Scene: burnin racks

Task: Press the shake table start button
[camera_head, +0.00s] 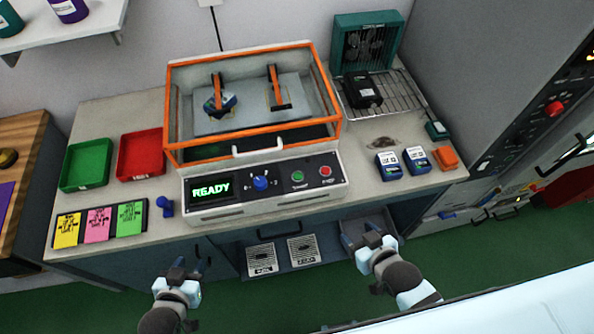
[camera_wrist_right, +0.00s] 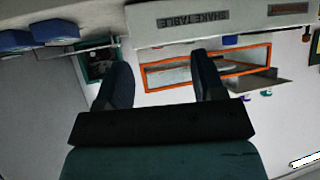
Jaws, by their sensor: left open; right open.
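The shake table (camera_head: 265,195) stands on the bench with an orange-framed clear cover over its platform. Its front panel has a display (camera_head: 212,189) reading READY, a blue knob (camera_head: 261,183), a green button (camera_head: 297,176) and a red button (camera_head: 325,171). My left gripper (camera_head: 190,264) is open and empty, low in front of the bench. My right gripper (camera_head: 361,236) is open and empty, below and right of the panel, apart from it. In the right wrist view, the fingers (camera_wrist_right: 163,80) are spread, with a SHAKE TABLE label (camera_wrist_right: 193,19) beyond them.
Green (camera_head: 87,165) and red (camera_head: 141,155) trays and coloured cards (camera_head: 98,225) lie left of the machine. Blue devices (camera_head: 389,164) and an orange block (camera_head: 445,157) lie to the right. A wire rack (camera_head: 395,98) holds a black box (camera_head: 362,91). Two pedals or plates (camera_head: 303,249) sit below the bench.

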